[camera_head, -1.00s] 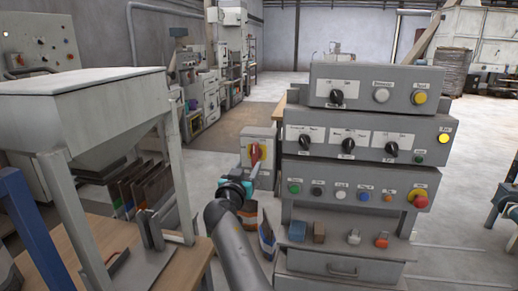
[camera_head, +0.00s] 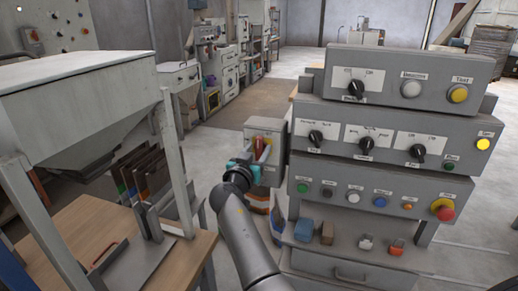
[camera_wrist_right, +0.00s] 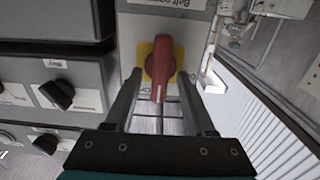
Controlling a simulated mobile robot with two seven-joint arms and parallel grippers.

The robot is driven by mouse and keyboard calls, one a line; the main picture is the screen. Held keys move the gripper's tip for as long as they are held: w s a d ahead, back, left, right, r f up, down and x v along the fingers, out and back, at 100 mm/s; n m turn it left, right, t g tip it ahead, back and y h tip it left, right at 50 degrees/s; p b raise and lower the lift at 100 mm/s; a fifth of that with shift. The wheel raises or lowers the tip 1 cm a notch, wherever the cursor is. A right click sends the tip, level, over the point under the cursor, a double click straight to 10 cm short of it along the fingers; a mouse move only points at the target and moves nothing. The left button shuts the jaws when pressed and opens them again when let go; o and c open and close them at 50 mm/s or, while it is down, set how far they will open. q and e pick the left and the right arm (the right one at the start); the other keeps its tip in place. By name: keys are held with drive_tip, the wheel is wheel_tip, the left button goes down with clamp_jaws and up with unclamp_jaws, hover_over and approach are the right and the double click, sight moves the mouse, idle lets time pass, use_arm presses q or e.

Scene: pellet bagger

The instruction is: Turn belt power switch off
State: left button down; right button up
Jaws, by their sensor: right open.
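The belt power switch is a red rotary handle (camera_head: 262,147) on a grey box (camera_head: 276,130) fixed at the left side of the control console. In the right wrist view the red handle (camera_wrist_right: 158,67) sits on a yellow plate (camera_wrist_right: 147,49) under an upside-down "Belt power" label, and its long end points down the picture. My right gripper (camera_wrist_right: 158,88) is open, its dark fingers on either side of the handle's long end; I cannot tell whether they touch it. In the head view the right gripper (camera_head: 246,164) partly hides the box. My left gripper is not in view.
The console (camera_head: 387,131) right of the switch carries several black knobs, coloured buttons and a red emergency stop (camera_head: 445,212). Open floor lies behind.

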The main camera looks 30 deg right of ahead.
drive_tip(key=shift+c, duration=0.6)
clamp_jaws()
drive_tip(key=shift+r, duration=0.1)
